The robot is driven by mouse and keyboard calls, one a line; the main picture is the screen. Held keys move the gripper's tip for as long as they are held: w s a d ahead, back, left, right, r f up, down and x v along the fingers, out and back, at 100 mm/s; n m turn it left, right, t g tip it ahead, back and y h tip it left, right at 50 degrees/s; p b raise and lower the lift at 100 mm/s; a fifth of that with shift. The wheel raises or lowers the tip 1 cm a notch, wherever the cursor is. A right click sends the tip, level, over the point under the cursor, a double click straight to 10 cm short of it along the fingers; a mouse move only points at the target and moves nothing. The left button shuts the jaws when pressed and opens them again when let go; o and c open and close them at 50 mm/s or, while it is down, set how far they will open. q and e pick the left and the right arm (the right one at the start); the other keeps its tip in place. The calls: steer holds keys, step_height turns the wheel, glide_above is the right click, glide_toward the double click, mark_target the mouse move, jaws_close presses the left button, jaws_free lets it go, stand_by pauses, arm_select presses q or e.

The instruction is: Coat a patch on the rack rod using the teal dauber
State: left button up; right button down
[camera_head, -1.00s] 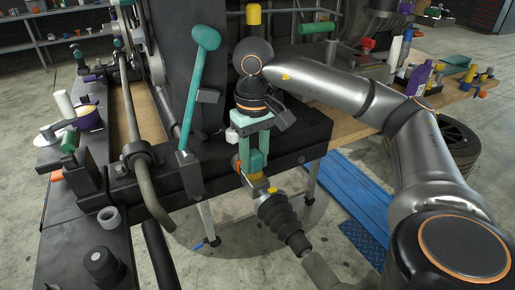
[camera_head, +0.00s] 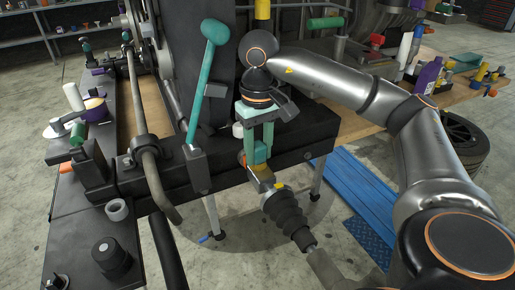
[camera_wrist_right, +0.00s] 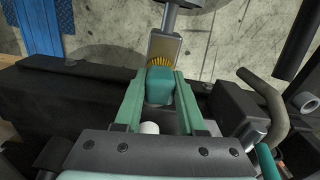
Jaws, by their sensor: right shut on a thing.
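My right gripper (camera_head: 261,146) points down with its long teal fingers shut on the teal dauber (camera_head: 260,152). In the right wrist view the dauber (camera_wrist_right: 160,86) sits between the fingers (camera_wrist_right: 159,92). Yellow bristles (camera_wrist_right: 163,61) show at its far end, against or just over a flat grey metal piece (camera_wrist_right: 165,46); I cannot tell if they touch. A grey rod (camera_wrist_right: 170,15) runs on from that piece. In the head view the rack rod (camera_head: 309,247) shows beyond a ribbed black boot (camera_head: 287,211), just below the dauber. My left gripper is not in view.
A teal-headed lever (camera_head: 206,75) stands left of my right gripper. A dark bench with a bent metal bar (camera_head: 150,175), a white ring (camera_head: 117,209) and a black knob (camera_head: 109,254) fills the left. A wooden bench with bottles (camera_head: 428,75) is at the right.

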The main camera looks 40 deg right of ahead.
steer(key=shift+s+a+b, duration=0.2)
steer(key=shift+s, duration=0.45)
steer(key=shift+s+a+b, duration=0.15)
steer(key=shift+s+a, duration=0.05)
steer(key=shift+s, duration=0.5)
steer(key=shift+s+a+b, duration=0.2)
steer(key=shift+s, duration=0.45)
steer(key=shift+w+d+r, duration=0.1)
steer(key=shift+w+d, duration=0.1)
steer(key=shift+w, duration=0.4)
steer(key=shift+w+d+p, duration=0.15)
steer(key=shift+w+d, duration=0.1)
steer(key=shift+w, duration=0.6)
steer(key=shift+w+d+p, duration=0.15)
steer(key=shift+w+d, duration=0.1)
steer(key=shift+w, duration=0.6)
steer(key=shift+s, duration=0.1)
